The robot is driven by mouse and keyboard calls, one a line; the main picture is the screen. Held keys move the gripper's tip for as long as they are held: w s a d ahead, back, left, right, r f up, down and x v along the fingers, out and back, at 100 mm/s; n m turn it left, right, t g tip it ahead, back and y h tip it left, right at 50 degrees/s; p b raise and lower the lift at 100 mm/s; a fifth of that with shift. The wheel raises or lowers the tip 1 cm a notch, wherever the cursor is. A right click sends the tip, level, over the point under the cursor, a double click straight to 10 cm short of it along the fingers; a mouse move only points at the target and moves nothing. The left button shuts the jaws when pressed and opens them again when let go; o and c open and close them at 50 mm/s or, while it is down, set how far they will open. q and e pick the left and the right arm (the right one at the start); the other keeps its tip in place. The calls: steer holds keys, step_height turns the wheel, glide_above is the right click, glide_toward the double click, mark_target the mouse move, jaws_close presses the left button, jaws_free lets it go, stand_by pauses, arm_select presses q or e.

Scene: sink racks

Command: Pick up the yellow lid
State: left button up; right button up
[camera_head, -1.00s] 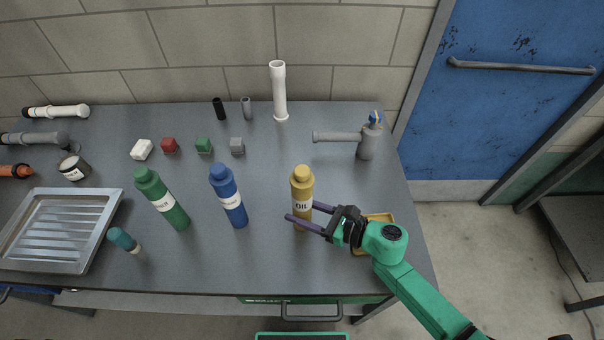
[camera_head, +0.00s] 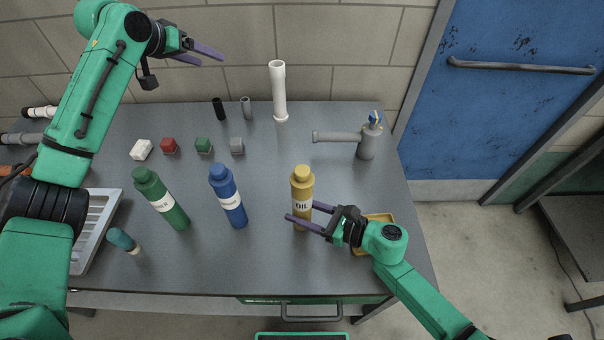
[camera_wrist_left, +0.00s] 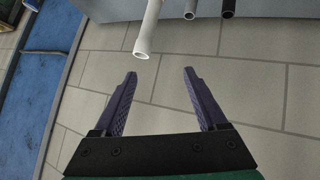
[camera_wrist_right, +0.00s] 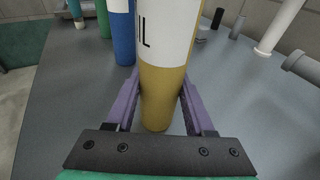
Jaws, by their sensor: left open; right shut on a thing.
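The yellow lid (camera_head: 302,171) sits on top of the yellow oil bottle (camera_head: 302,189), which stands upright on the table. My right gripper (camera_head: 302,225) is shut on the lower body of this bottle. The right wrist view shows the bottle (camera_wrist_right: 163,90) between the two purple fingers; its lid is out of that picture. My left gripper (camera_head: 209,56) is open and empty, raised high at the upper left, away from the yellow lid. In the left wrist view its fingers (camera_wrist_left: 158,82) are apart with nothing between them.
A blue bottle (camera_head: 228,197) and a green bottle (camera_head: 163,200) stand left of the yellow one. A white pipe (camera_head: 279,92) stands behind, and a grey pipe fitting (camera_head: 366,143) is at the back right. A yellow tray (camera_head: 386,218) is partly behind my right gripper.

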arm_select(q)
steer(key=s+d+r+m+g+h, duration=0.15)
steer(key=s+d+r+m, duration=0.25)
steer(key=d, duration=0.6)
steer(key=m+g+y, duration=0.5)
steer(key=m+g, duration=0.2)
steer(key=m, duration=0.2)
glide_above(302, 170)
steer(key=a, duration=0.1)
step_height(302, 170, down, 2)
steer(key=s+m, duration=0.1)
steer(key=s, duration=0.1)
steer(key=f, duration=0.3)
steer(key=w+f, duration=0.1)
steer(key=f, duration=0.3)
steer(key=w+f, duration=0.1)
steer(key=f, duration=0.2)
steer(key=shift+d+f, duration=0.15)
steer(key=shift+d, duration=0.25)
jaws_close()
